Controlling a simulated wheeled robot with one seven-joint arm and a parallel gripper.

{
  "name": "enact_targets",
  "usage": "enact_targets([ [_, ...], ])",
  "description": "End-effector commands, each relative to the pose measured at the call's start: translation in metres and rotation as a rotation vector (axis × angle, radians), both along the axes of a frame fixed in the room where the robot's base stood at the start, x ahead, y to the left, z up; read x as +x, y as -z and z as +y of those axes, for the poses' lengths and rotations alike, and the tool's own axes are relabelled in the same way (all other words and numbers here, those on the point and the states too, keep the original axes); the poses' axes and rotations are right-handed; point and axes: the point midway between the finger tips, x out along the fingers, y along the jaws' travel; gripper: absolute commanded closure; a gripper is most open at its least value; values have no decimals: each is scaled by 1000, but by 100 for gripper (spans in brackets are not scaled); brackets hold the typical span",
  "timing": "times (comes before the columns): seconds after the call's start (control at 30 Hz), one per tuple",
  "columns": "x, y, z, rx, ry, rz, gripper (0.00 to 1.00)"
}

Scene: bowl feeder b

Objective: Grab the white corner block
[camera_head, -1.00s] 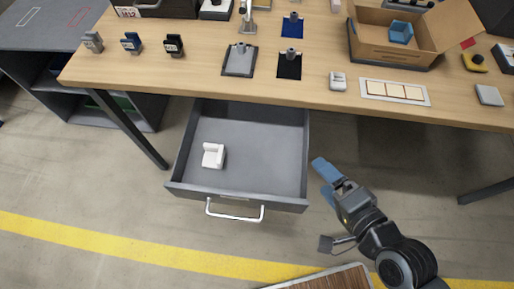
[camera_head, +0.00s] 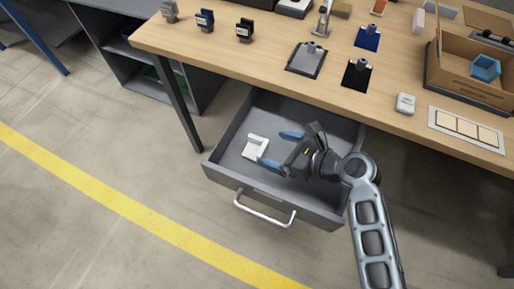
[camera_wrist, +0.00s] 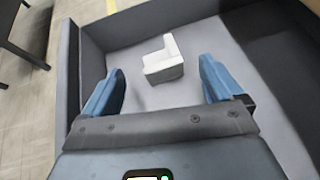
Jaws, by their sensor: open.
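The white corner block (camera_head: 255,146) lies on the floor of the open grey drawer (camera_head: 236,166), toward its left side. In the wrist view the block (camera_wrist: 163,62) shows its L-shaped form, a little beyond the fingertips and between their lines. My gripper (camera_head: 278,150) is over the drawer, to the right of the block, with its two blue fingers spread apart. In the wrist view the gripper (camera_wrist: 160,82) is open and empty, apart from the block.
The drawer walls stand close around my gripper, with a handle (camera_head: 264,212) at the front. The wooden tabletop (camera_head: 270,75) overhangs the back of the drawer. It bears several small parts and a cardboard box (camera_head: 462,72).

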Motion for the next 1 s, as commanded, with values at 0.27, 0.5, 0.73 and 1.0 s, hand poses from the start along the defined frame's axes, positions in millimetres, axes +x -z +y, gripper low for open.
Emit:
enact_targets([
  [0.27,13,16,23,-3,-3,-3,7],
  [0.5,27,33,45,-3,-2,-4,7],
  [0.73,30,35,48,-4,0,-5,7],
  [1.0,29,35,48,-4,0,-5,26],
])
